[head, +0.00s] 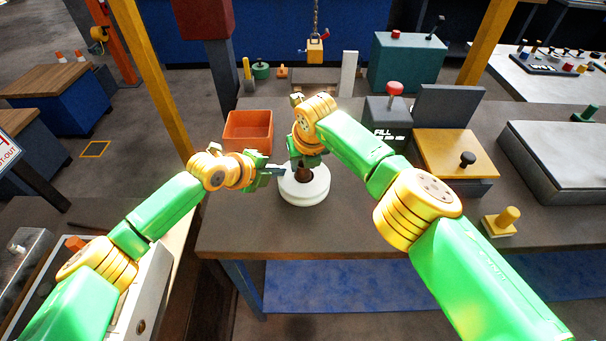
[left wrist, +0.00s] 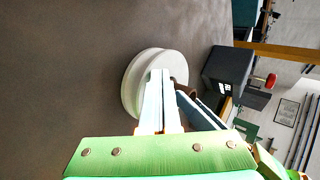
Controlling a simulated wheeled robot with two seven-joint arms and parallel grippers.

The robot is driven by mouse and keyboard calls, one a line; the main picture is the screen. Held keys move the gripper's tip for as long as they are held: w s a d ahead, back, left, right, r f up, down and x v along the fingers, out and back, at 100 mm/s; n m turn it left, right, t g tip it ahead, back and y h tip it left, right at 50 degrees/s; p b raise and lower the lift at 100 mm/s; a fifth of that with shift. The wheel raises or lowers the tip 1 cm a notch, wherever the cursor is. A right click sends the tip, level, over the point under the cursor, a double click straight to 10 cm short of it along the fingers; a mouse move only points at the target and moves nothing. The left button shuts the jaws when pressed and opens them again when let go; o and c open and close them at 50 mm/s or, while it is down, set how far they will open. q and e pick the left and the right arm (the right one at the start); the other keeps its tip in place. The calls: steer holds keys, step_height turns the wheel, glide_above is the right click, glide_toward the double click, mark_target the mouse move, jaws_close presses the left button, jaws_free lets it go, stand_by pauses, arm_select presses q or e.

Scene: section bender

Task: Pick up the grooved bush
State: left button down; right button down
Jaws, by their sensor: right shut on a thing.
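The grooved bush (head: 304,190) is a white round piece with a groove around its side and a brown stem (head: 302,173) at its top middle. It is upright at the bench's front left, and also shows in the left wrist view (left wrist: 134,84). My right gripper (head: 306,167) is over it, shut on the brown stem, its fingers partly covering it. I cannot tell whether the bush touches the bench. My left gripper (head: 279,171) is at the bush's left side, its fingers close together in the left wrist view (left wrist: 163,78). Contact with the bush is unclear.
An orange bin (head: 248,131) stands behind my left gripper. A dark box with a red knob (head: 388,122) and a yellow plate with a black knob (head: 455,149) are to the right. A yellow knobbed piece (head: 502,222) is near the front edge. The bench front is mostly clear.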

steer(key=shift+r, duration=0.1)
stand_by(0.7)
step_height(320, 180, up, 10)
stand_by(0.4)
